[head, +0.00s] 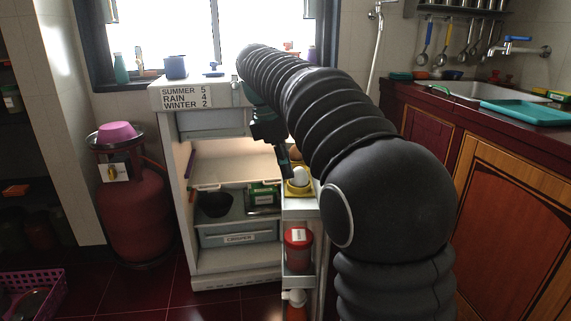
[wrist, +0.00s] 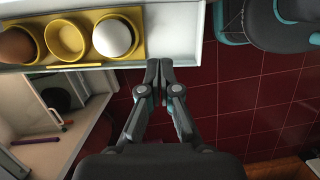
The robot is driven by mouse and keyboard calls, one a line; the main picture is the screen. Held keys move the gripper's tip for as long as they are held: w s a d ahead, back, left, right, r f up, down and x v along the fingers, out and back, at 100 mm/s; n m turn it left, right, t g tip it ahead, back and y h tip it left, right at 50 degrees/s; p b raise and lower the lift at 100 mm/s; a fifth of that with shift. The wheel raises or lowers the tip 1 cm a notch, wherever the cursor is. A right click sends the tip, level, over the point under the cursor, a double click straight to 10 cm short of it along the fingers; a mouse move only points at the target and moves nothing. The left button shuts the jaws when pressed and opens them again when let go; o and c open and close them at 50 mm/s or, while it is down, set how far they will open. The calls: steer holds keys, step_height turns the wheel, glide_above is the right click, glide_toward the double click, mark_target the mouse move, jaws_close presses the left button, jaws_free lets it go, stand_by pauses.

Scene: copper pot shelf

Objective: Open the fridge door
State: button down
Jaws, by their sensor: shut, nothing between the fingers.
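The white fridge (head: 238,262) stands below the window with its inside in view. Its door (head: 300,208) stands wide open, swung out toward me on the right side, its inner shelves showing. In the wrist view, the door's white rim (wrist: 160,78) lies at the top with a yellow egg tray (wrist: 77,20) holding a brown egg (wrist: 15,45) and a white egg (wrist: 112,38). My gripper (wrist: 160,66) is shut and empty, its fingertips at the rim near the white egg. Whether they touch it is unclear. In the head view, my gripper (head: 284,168) is beside the door's egg shelf.
A red gas cylinder (head: 136,205) stands left of the fridge. The counter (head: 470,160) and wooden cabinets run along the right. A red-lidded jar (head: 298,246) sits in the door. A purple basket (head: 32,290) is at lower left. Red floor tiles before the fridge are clear.

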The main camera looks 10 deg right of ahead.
mark_target(296, 204)
steer(key=b+x, duration=0.1)
steer(key=x, duration=0.4)
steer(key=shift+f, duration=0.2)
steer(key=d, duration=0.3)
steer(key=shift+s+f, duration=0.2)
steer(key=shift+s, duration=0.05)
steer(key=shift+s+d+b, duration=0.1)
steer(key=shift+d+b, duration=0.2)
steer(key=shift+d, duration=0.25)
